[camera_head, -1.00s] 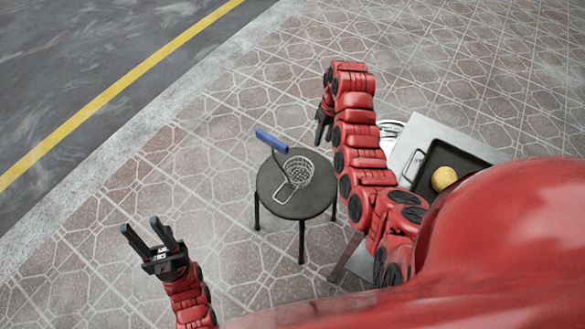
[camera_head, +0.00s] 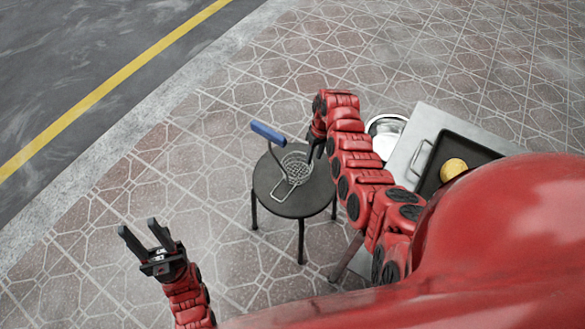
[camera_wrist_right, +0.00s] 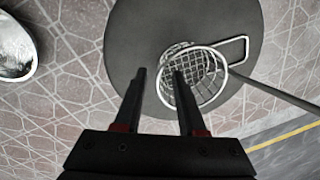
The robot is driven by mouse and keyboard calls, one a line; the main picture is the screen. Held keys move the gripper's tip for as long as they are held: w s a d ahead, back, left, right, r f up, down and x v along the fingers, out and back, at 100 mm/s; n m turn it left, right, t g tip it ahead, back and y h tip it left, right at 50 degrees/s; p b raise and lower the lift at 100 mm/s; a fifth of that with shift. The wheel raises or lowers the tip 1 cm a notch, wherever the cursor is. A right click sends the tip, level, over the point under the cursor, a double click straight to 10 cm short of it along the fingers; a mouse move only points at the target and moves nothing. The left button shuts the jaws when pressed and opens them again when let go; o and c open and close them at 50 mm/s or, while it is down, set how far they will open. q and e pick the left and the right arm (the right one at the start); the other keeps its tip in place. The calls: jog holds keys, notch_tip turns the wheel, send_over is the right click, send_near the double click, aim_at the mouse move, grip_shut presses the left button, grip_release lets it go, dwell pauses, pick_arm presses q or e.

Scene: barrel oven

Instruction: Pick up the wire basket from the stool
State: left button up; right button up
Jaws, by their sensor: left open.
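The wire basket (camera_head: 296,166) stands on the round dark stool (camera_head: 296,206), with its blue handle (camera_head: 268,132) sticking out past the stool's far left edge. In the right wrist view the basket (camera_wrist_right: 212,88) lies just past my right fingertips, one finger overlapping its rim in the picture. My right gripper (camera_wrist_right: 159,75) is open, its two fingers apart with nothing seen held between them. In the head view my right gripper (camera_head: 315,150) is beside the basket's right side, partly hidden by its arm. My left gripper (camera_head: 141,235) is open and empty, left of the stool.
A metal table (camera_head: 425,125) with a dark tray (camera_head: 470,143) holding a round yellow item (camera_head: 453,169) is at the right. A shiny round bowl (camera_head: 385,135) sits beside it. Tiled floor (camera_head: 120,215) left of the stool is clear.

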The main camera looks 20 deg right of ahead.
aim_at(311, 165)
jog(key=shift+w+a+f+b, duration=0.1)
jog(key=shift+a+f+b, duration=0.1)
jog(key=shift+f, duration=0.55)
jog(key=shift+w+a+f+b, duration=0.1)
jog(key=shift+f+b, duration=0.05)
jog(key=shift+f, duration=0.6)
jog(key=shift+a+f+b, duration=0.15)
jog(key=shift+f+b, duration=0.4)
jog(key=shift+f, duration=0.6)
grip_shut()
